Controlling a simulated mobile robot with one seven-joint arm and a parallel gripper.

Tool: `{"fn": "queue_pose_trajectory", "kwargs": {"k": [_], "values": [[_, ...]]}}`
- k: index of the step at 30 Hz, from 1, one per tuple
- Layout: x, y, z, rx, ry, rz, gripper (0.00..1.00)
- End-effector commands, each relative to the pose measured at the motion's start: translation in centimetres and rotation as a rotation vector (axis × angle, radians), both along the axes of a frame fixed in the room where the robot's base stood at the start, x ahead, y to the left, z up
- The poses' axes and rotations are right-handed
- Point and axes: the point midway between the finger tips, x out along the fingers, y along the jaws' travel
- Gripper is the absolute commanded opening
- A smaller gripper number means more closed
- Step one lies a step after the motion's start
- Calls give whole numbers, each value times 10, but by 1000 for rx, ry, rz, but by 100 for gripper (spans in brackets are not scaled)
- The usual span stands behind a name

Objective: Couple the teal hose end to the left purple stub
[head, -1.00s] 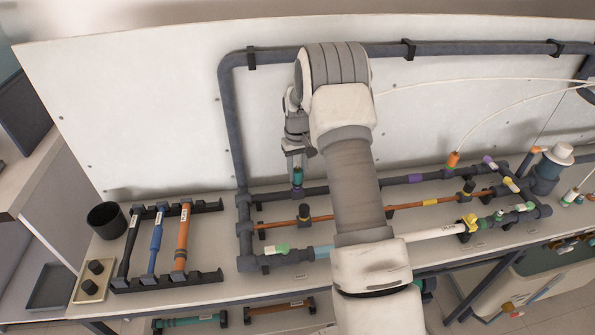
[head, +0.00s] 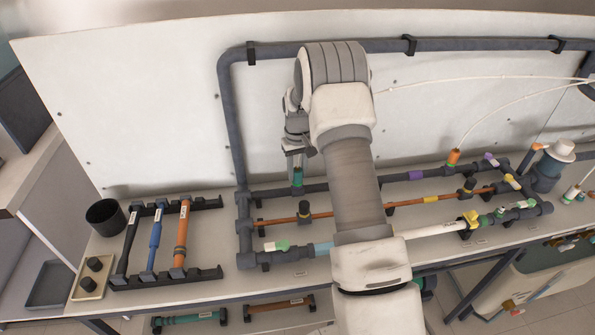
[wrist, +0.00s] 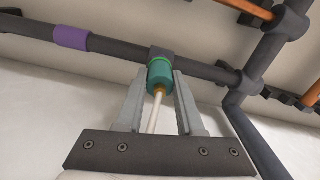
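The teal hose end (wrist: 160,76) is a short teal cylinder with a pale hose (wrist: 155,112) running back from it between my fingers. My gripper (wrist: 160,88) is shut on it, with a fingertip on each side. In the wrist view its far end meets a dark fitting on the dark pipe. In the head view the teal hose end (head: 297,177) points down onto the back pipe, below my gripper (head: 297,164). The left purple stub is hidden beneath it, so how deeply they are joined cannot be seen.
The back pipe (head: 330,186) has a purple band (head: 415,176). Orange pipe (head: 280,220) and a front pipe with valves run nearer. A rack (head: 168,282) of coloured tubes and a black cup (head: 104,216) stand left. The white board (head: 170,120) rises behind.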

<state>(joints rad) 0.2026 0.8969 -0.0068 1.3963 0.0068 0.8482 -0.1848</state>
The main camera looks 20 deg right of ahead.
Motion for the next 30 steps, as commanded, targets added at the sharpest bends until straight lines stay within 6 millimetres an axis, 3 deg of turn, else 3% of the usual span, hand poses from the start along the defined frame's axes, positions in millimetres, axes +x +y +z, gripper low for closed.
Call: {"fn": "queue_pose_trajectory", "kwargs": {"k": [1, 6, 17, 23, 30], "values": [[0, 0, -1, 0, 2, 0, 45], [0, 0, -1, 0, 2, 0, 71], [0, 0, 5, 0, 0, 0, 71], [1, 0, 40, -1, -4, 0, 71], [1, 0, 100, -1, -3, 0, 71]]}}
